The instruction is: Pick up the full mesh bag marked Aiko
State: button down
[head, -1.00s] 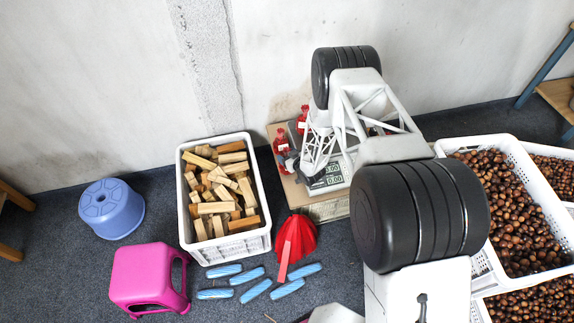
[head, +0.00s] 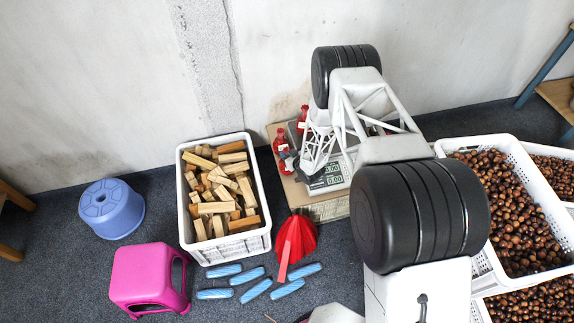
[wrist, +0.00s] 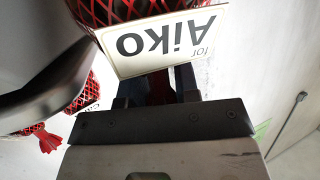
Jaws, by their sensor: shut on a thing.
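In the wrist view a full red mesh bag (wrist: 125,10) with dark contents hangs over the top edge. Its white tag (wrist: 165,42) reads "for Aiko", upside down. My gripper (wrist: 172,85) is shut on this bag; its fingers run up behind the tag, which hides their tips and the grip. In the head view my gripper (head: 291,163) is mostly hidden by my arm, by the red bags at the back of the scale area. One red bag (head: 281,144) with a white tag stands there; the tag is too small to read.
Another red bag (head: 303,117) stands behind. In the wrist view a second mesh bag (wrist: 82,98) shows at left, with a red tail. A crate of wood blocks (head: 262,241), a red scoop (head: 300,240) and blue packets (head: 285,289) lie left; chestnut crates (head: 530,165) stand right.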

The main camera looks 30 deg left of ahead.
jog(key=shift+s+d+f, duration=0.45)
jog(key=shift+d+f, duration=0.05)
jog(key=shift+f, duration=0.2)
jog(key=r, duration=0.4)
jog(key=shift+w+a, duration=0.2)
jog(key=s+d+r, duration=0.1)
jog(key=s+d, duration=0.9)
jog(key=s, duration=0.1)
jog(key=shift+s+d+r, duration=0.25)
jog(key=shift+s+r, duration=0.1)
jog(key=shift+r, duration=0.05)
jog(key=shift+w+r, duration=0.1)
